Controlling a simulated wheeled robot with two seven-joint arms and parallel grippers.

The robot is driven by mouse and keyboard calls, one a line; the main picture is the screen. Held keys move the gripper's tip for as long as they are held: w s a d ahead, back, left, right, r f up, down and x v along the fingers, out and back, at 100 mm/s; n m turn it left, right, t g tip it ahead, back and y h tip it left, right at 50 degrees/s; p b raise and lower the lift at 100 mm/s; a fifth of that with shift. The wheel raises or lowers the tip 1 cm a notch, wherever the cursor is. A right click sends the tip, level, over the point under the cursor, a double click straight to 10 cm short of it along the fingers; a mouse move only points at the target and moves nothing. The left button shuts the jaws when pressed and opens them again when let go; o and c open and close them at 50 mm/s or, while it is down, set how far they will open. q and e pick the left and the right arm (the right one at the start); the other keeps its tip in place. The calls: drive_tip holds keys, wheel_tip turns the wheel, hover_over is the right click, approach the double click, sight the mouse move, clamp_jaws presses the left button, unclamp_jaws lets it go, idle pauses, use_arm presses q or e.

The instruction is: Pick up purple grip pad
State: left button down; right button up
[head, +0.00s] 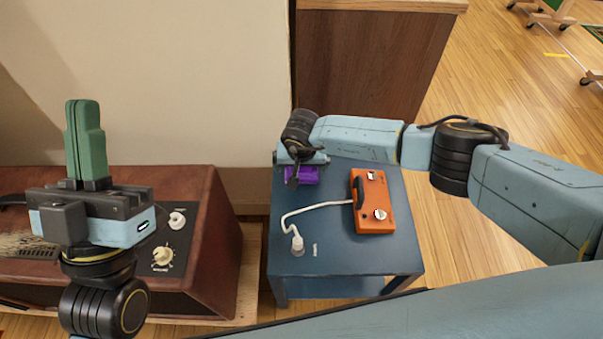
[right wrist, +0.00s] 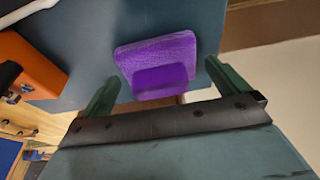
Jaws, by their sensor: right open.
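The purple grip pad (head: 301,175) lies near the back left corner of the small blue table (head: 335,253), partly hidden under my right gripper in the head view. In the right wrist view the pad (right wrist: 155,58) shows between the two green fingers, with a raised purple block on it. My right gripper (right wrist: 162,82) is open, with its fingers to either side of the pad and apart from it. My left gripper (head: 85,130) points up at the left, above the brown amplifier. Its green fingers look close together, but I cannot tell whether they are shut.
An orange pedal box (head: 373,202) with knobs sits on the blue table. A white cable runs from it to a white plug (head: 297,244). The brown amplifier (head: 200,215) stands to the left. A wall and a wooden cabinet (head: 375,55) are behind.

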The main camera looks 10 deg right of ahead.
use_arm(q)
drive_tip(key=shift+s, duration=0.1)
use_arm(e)
drive_tip(key=c, duration=0.9)
drive_tip(key=shift+c, duration=0.2)
drive_tip(key=shift+r+p, duration=0.35)
drive_tip(key=shift+r, duration=0.2)
wheel_tip(320, 180, up, 5)
drive_tip(key=p, duration=0.2)
drive_tip(key=shift+p, duration=0.3)
wheel_tip(320, 180, up, 3)
drive_tip(key=shift+r+p, duration=0.1)
drive_tip(key=shift+p, duration=0.55)
use_arm(q)
drive_tip(key=w+f+g+y, duration=0.2)
drive_tip(key=w+f+g, duration=0.2)
drive_tip(key=f+g, duration=0.5)
drive_tip(key=shift+w+f+y, duration=0.15)
drive_tip(key=shift+w+y, duration=0.2)
drive_tip(key=shift+y, duration=0.05)
use_arm(e)
drive_tip(key=shift+r, duration=0.35)
